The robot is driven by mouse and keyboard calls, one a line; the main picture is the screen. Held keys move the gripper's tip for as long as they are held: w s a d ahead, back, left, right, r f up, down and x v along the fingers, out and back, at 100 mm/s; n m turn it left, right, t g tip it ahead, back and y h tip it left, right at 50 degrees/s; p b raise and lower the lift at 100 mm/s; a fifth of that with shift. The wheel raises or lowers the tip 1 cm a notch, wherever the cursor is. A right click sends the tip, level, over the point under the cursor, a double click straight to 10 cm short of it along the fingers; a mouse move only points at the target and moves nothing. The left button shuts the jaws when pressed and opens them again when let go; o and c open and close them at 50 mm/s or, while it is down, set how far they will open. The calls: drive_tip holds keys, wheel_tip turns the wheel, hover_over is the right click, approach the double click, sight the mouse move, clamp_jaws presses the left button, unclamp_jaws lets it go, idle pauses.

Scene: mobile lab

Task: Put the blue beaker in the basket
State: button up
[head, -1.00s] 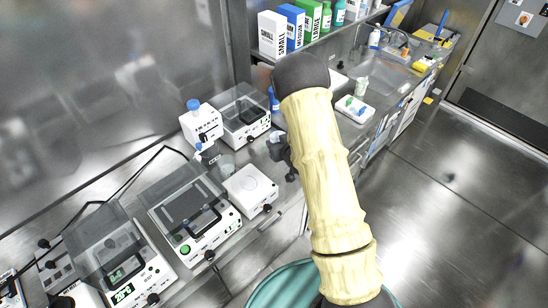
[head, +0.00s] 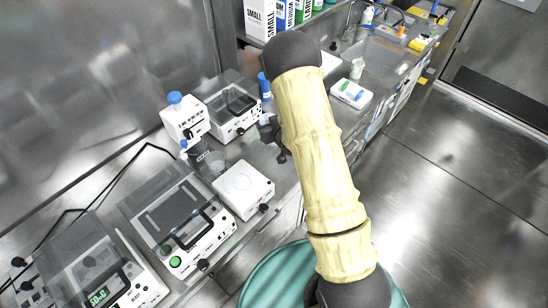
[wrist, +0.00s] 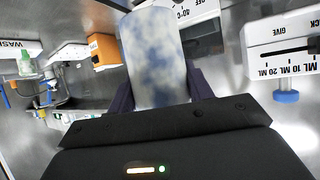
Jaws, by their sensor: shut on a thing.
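In the wrist view my gripper (wrist: 161,88) is shut on a clear, blue-mottled cylinder, which I take as the blue beaker (wrist: 155,55). It stands out beyond the dark fingers, one on each side of it. In the head view my gripper (head: 272,134) is a small dark shape over the bench, partly hidden behind my arm. The held beaker cannot be made out there. I cannot make out a basket in either view.
Boxes (head: 260,15) stand on a shelf at the back. The floor (head: 450,210) at right is clear.

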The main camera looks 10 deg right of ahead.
drive_tip(key=f+b, duration=0.4)
drive_tip(key=f, duration=0.1)
drive_tip(key=shift+w, duration=0.2)
drive_tip(key=shift+f+p, duration=0.6)
drive_tip(key=shift+f, duration=2.25)
drive_tip(key=shift+f, duration=0.1)
drive_tip(key=shift+f+p, duration=0.55)
drive_tip(key=shift+f, duration=1.45)
